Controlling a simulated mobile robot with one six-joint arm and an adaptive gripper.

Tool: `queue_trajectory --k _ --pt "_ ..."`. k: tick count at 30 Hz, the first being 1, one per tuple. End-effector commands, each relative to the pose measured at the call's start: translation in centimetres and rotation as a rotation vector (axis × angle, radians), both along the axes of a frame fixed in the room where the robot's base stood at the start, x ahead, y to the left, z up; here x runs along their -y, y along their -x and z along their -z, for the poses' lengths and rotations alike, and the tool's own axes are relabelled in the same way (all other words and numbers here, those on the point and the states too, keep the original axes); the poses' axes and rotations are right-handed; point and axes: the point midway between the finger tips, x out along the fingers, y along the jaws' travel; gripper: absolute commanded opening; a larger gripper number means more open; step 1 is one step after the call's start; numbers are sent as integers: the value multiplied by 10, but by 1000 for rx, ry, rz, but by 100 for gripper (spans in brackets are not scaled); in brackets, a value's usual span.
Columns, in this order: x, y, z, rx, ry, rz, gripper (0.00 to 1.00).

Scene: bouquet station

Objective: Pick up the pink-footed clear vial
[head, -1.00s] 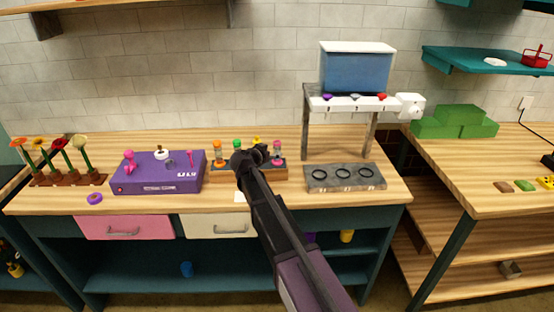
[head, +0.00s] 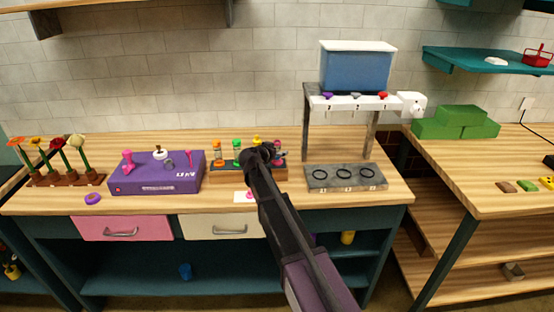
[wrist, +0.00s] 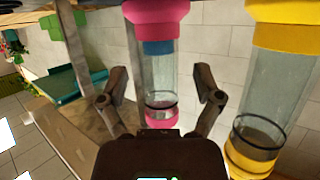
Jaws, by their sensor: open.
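The pink-footed clear vial (wrist: 143,75) stands between the spread fingers of my gripper (wrist: 160,84) in the wrist view. It is clear in the middle, with a pink part at each end, a blue band and a dark ring. I see a gap between each finger and the glass. My gripper is open and holds nothing.
A yellow-ended vial (wrist: 277,80) stands close to the right finger in the wrist view. Green (head: 237,146) and orange (head: 217,147) vials share the rack. A grey ringed plate (head: 345,185) lies to the right, a purple box (head: 158,180) to the left.

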Motion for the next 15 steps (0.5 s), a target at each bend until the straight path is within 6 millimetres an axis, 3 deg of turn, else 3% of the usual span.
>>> queue_trajectory --k 6,12,15 --pt "0 0 0 0 0 0 83" --pt "0 0 0 0 0 0 24" --pt "0 0 0 0 0 0 0"
